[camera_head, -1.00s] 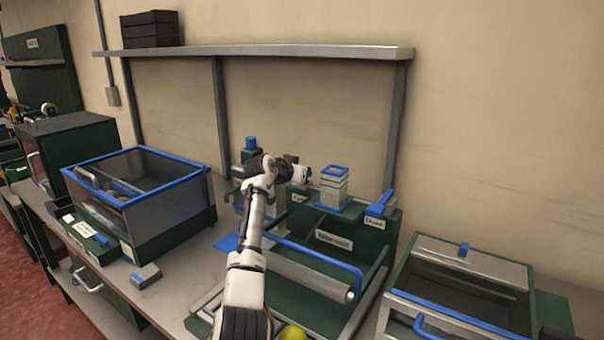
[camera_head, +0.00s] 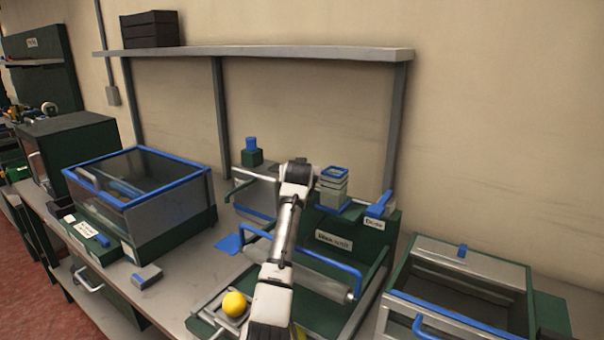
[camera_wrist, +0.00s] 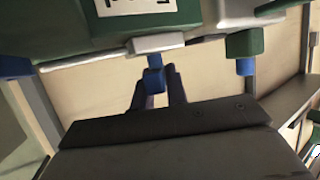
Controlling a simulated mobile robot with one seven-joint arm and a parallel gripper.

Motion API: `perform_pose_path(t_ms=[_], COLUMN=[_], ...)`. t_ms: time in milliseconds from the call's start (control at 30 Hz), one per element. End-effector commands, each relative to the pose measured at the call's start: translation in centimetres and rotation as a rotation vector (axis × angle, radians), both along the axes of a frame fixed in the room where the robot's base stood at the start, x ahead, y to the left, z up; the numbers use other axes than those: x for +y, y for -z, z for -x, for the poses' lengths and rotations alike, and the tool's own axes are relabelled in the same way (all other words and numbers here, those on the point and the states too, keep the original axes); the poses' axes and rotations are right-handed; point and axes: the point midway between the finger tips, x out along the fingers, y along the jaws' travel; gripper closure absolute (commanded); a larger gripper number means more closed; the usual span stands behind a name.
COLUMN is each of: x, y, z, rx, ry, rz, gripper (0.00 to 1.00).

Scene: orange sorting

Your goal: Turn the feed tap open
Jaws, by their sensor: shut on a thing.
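In the wrist view my gripper's (camera_wrist: 157,88) two dark fingers stand on either side of a small blue handle (camera_wrist: 154,78). They are shut on it. The handle hangs from a grey block (camera_wrist: 158,42) on the green machine body (camera_wrist: 60,25). I take this handle for the feed tap, but its label cannot be read here. In the head view my arm covers the tap and the fingertips, left of the clear stacked column (camera_head: 333,187). How far the tap is turned cannot be told.
A blue drain handle (camera_head: 380,205) sits right of the column. A yellow ball (camera_head: 234,304) lies on the tray beside my forearm. A blue-rimmed clear bin (camera_head: 165,212) stands left, an open green bin (camera_head: 440,290) right. A shelf (camera_head: 260,51) runs above.

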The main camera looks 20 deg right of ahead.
Motion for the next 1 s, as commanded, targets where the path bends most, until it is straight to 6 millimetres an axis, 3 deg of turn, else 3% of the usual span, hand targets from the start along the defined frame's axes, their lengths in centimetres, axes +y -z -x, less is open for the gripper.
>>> perform_pose_path(t_ms=[367,400,533,833,1000], x=[0.0,0.0,0.0,0.0,0.0], y=[-0.1,-0.1,-0.1,-0.2,-1.9], z=[0.0,0.0,0.0,0.0,0.0], rx=[-0.001,-0.001,-0.001,0.000,-0.003], ry=[-0.004,-0.004,-0.004,-0.003,-0.003], rz=[0.001,0.001,0.001,0.000,0.001], gripper=[1.00,0.80,0.64,0.64,0.64])
